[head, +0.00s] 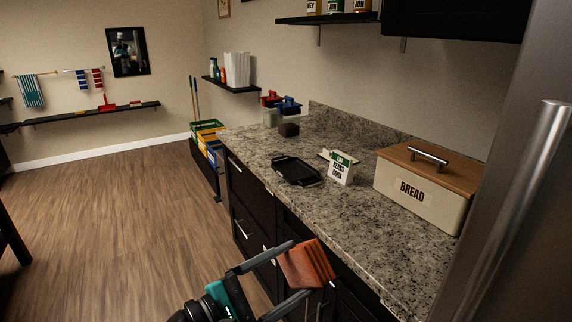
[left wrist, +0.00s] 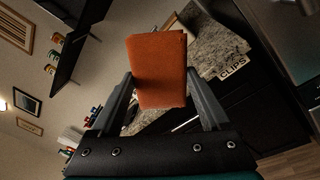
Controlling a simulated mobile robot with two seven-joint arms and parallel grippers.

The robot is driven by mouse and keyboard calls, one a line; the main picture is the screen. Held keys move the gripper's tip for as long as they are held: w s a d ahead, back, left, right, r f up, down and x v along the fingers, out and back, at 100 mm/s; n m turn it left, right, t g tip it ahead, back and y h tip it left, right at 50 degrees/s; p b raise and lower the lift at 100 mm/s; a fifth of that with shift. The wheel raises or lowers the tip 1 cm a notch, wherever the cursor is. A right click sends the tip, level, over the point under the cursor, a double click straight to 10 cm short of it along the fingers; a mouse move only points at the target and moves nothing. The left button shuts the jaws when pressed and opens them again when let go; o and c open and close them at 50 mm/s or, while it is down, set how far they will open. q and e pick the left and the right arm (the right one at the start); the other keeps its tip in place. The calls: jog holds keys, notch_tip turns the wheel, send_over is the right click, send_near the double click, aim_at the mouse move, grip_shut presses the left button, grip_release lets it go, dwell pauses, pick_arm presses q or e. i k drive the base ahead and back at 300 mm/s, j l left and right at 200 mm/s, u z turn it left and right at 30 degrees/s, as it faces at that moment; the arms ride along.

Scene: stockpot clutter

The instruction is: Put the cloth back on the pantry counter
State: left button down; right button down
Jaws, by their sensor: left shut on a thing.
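An orange folded cloth (head: 306,264) is held between the fingers of my left gripper (head: 290,270), in front of the counter's near edge in the head view. The cloth also shows in the left wrist view (left wrist: 158,70), with a finger on each side of it. The pantry counter (head: 345,222) is speckled granite over dark cabinets. My left gripper is shut on the cloth. My right gripper is not in view.
On the counter stand a bread box (head: 420,190), a small white sign card (head: 340,168), a black tray (head: 297,170), a dark block (head: 289,130) and lidded jars (head: 270,112). The counter's front stretch is bare. A fridge door (head: 515,200) stands at right.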

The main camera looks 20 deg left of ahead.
aim_at(395, 256)
jog(key=i+j, duration=0.25)
jog(key=j, duration=0.2)
jog(key=i+j, duration=0.55)
jog(key=j, duration=0.3)
jog(key=z, duration=0.45)
jog(key=i+j+z, duration=0.1)
jog(key=z, duration=0.35)
jog(key=j+z, duration=0.2)
jog(key=z, duration=0.2)
